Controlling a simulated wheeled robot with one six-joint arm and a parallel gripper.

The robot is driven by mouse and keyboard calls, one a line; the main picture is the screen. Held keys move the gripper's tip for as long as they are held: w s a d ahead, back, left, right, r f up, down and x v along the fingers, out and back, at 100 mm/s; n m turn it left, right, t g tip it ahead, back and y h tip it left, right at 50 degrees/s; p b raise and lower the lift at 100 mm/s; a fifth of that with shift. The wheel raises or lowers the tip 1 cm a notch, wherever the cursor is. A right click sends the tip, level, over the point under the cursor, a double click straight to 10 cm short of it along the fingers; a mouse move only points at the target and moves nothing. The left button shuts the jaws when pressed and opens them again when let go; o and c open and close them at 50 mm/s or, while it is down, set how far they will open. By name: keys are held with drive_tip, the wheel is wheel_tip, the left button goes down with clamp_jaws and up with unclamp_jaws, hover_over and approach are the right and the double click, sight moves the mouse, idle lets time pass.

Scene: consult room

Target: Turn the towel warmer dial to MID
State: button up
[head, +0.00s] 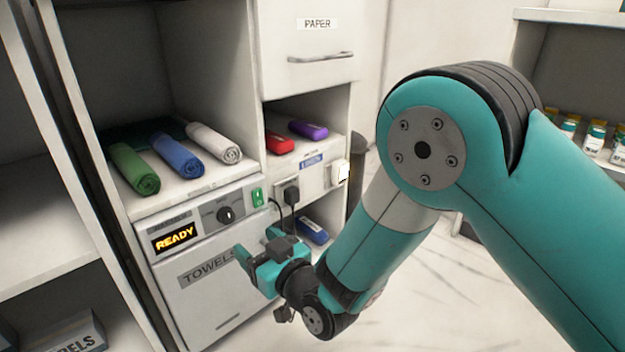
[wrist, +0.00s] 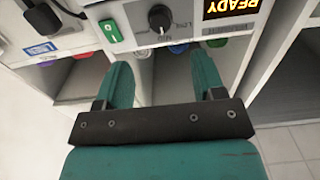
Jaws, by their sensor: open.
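The towel warmer (head: 205,285) is a white cabinet with a "TOWELS" front and a lit "READY" display (head: 174,238). Its dark round dial (head: 226,215) sits on the grey panel right of the display. The dial (wrist: 160,17) also shows at the top of the upside-down wrist view, with a LOW label beside it and another label below it, probably MID. My gripper (head: 255,249) is open and empty in front of the warmer, below and right of the dial. In the wrist view my gripper's (wrist: 160,72) fingers are apart, not touching the dial.
A green switch (head: 257,197) sits right of the dial, with a black plug (head: 290,194) and cables beyond it. Green (head: 134,168), blue (head: 178,156) and white (head: 214,143) rolled towels lie on the shelf above. A blue item (head: 312,230) lies in the lower right compartment.

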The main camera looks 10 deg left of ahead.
drive_tip(key=b+v, duration=0.7)
drive_tip(key=b, duration=0.2)
drive_tip(key=d+r+g+h+p, duration=0.1)
drive_tip(key=d+r+g+p, duration=0.1)
drive_tip(key=r+p, duration=0.7)
drive_tip(key=s+d+r+g+h+p, duration=0.1)
drive_tip(key=d+r+g+p, duration=0.1)
drive_tip(key=r+p, duration=0.8)
wheel_tip(320, 180, up, 2)
drive_tip(key=shift+s+d+r+p, duration=0.1)
drive_tip(key=shift+s+d+p, duration=0.15)
drive_tip(key=shift+d, duration=0.3)
